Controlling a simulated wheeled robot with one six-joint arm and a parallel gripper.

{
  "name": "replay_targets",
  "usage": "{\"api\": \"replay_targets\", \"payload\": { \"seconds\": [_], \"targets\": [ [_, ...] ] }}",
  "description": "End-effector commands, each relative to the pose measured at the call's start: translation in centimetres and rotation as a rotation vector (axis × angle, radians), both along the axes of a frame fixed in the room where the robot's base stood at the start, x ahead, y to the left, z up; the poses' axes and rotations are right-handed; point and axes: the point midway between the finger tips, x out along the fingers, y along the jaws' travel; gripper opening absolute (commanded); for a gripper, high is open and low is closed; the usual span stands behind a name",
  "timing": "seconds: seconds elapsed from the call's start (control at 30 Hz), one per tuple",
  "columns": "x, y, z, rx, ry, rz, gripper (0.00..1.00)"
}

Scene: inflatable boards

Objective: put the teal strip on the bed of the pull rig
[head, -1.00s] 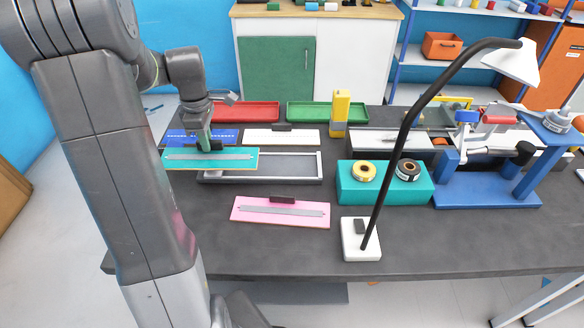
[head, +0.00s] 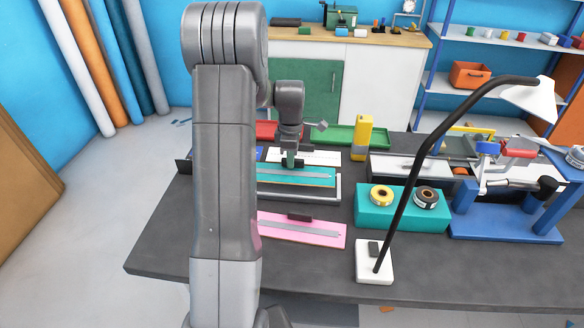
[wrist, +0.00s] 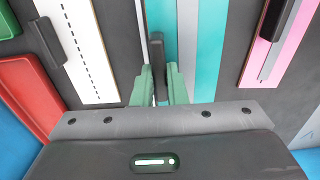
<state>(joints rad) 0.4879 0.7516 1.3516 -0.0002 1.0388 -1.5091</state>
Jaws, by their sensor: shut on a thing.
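The teal strip (head: 318,183) hangs over the grey-framed tray (head: 338,190) in the head view, its left part hidden behind my arm. My gripper (head: 291,163) is above it, shut on its black grip. In the wrist view the green fingers of my gripper (wrist: 159,80) close on the black grip, with the teal strip (wrist: 207,50) beneath. The pull rig (head: 400,166) stands at the right of the table, with a long light bed and a blue frame (head: 505,215) in front. The strip is well left of it.
A pink strip (head: 322,236) lies in front of the tray, a white strip (head: 325,158) behind. A yellow block (head: 363,137) stands behind the rig's left end. A teal box (head: 400,213) with two rolls and a black-armed lamp (head: 408,190) stand before the rig.

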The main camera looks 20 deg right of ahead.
Motion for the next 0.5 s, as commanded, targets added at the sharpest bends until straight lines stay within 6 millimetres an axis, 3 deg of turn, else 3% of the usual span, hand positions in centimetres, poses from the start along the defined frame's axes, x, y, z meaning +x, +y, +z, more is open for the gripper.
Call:
{"api": "replay_targets", "payload": {
  "seconds": [0.27, 0.5],
  "targets": [
    [-0.1, 0.0, -3.4, 0.001, 0.002, 0.000, 0.00],
    [0.0, 0.0, -3.6, 0.000, 0.000, 0.000, 0.00]
  ]
}}
